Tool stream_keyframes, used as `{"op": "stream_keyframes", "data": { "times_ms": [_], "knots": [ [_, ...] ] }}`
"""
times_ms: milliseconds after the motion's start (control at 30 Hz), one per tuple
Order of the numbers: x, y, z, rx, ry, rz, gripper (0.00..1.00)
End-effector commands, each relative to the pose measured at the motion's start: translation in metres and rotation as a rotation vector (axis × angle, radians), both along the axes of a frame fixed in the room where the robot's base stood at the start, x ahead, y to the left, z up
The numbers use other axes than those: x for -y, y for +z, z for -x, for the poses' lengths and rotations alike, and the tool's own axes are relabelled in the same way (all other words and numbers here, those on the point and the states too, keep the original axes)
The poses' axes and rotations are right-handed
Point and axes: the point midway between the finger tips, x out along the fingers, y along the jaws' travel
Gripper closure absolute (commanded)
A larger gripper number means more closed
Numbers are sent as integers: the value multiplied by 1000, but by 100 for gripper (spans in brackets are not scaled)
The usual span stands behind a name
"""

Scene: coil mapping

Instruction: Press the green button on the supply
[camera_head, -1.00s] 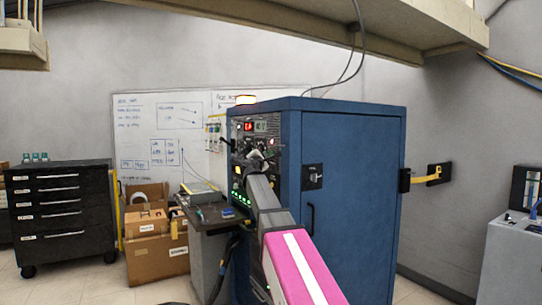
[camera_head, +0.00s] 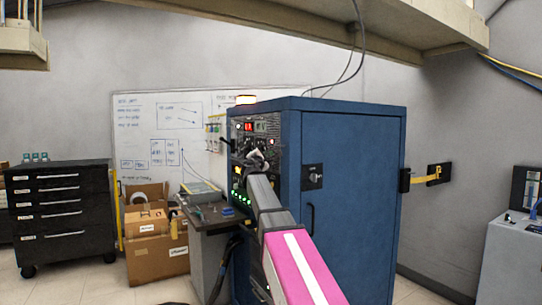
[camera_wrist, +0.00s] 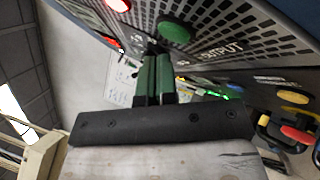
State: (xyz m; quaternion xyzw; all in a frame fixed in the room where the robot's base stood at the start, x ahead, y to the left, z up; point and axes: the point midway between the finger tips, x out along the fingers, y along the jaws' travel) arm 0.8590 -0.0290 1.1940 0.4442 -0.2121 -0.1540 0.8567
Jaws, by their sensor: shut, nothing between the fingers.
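The supply is a tall blue cabinet (camera_head: 355,150) in the middle of the head view, with a dark control panel (camera_head: 236,135) on its left face. In the wrist view, the round green button (camera_wrist: 174,29) stands out from a perforated panel near the printed word OUTPUT. My gripper (camera_wrist: 154,62) is shut and empty. Its dark fingertips show just below and left of the green button in the picture; whether they touch it I cannot tell. In the head view my arm reaches up to the panel and hides part of it, and the green button is not clear there.
A yellow button (camera_wrist: 293,97) and a red-and-yellow control (camera_wrist: 297,133) are at the right. A small bench (camera_head: 212,222) stands before the panel, with cardboard boxes (camera_head: 155,262) and a black drawer cabinet (camera_head: 60,215) further left.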

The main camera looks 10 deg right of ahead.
Motion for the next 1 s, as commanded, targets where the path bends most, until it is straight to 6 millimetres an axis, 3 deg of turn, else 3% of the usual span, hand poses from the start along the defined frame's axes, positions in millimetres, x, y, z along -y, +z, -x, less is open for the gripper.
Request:
{"op": "stream_keyframes", "data": {
  "times_ms": [1000],
  "knots": [
    [10, 0, -3, 0, 0, 0, 100]
  ]
}}
